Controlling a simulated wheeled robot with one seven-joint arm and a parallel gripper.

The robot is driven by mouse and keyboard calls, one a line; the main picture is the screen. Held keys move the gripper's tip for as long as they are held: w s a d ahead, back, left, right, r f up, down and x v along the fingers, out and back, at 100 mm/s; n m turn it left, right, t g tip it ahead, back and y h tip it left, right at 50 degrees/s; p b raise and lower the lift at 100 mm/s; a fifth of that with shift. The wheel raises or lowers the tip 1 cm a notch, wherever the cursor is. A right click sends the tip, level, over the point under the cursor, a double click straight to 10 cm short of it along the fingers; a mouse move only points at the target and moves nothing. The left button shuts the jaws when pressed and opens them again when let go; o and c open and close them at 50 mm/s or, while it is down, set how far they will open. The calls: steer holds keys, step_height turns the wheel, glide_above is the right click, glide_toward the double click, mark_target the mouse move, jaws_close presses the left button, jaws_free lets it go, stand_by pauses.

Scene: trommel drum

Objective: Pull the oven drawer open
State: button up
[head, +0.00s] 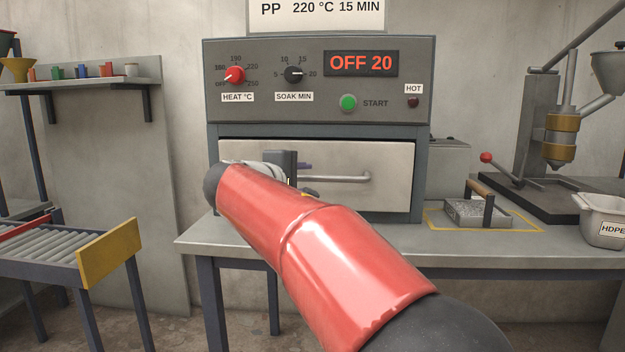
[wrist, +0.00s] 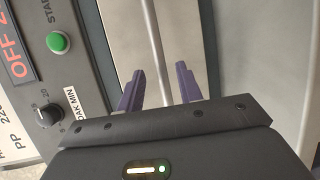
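The oven drawer (head: 385,158) has a pale front and looks shut in the grey oven's lower part. Its horizontal bar handle (head: 345,179) shows to the right of my gripper (head: 309,180) in the head view; the handle's left part is hidden behind my arm and gripper. In the wrist view, my gripper (wrist: 158,70) has its two purple fingers apart. The handle (wrist: 151,35) runs between them in the picture, with a gap on each side. I cannot tell whether the fingertips reach past the bar in depth.
The oven's control panel (head: 315,75) is above the drawer and its display reads OFF 20. The oven stands on a grey table (head: 350,238). A roller conveyor (head: 40,252) is at left.

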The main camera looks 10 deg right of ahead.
mark_target(310, 178)
steer(key=shift+x, duration=2.3)
steer(key=shift+c, duration=0.5)
jaws_close()
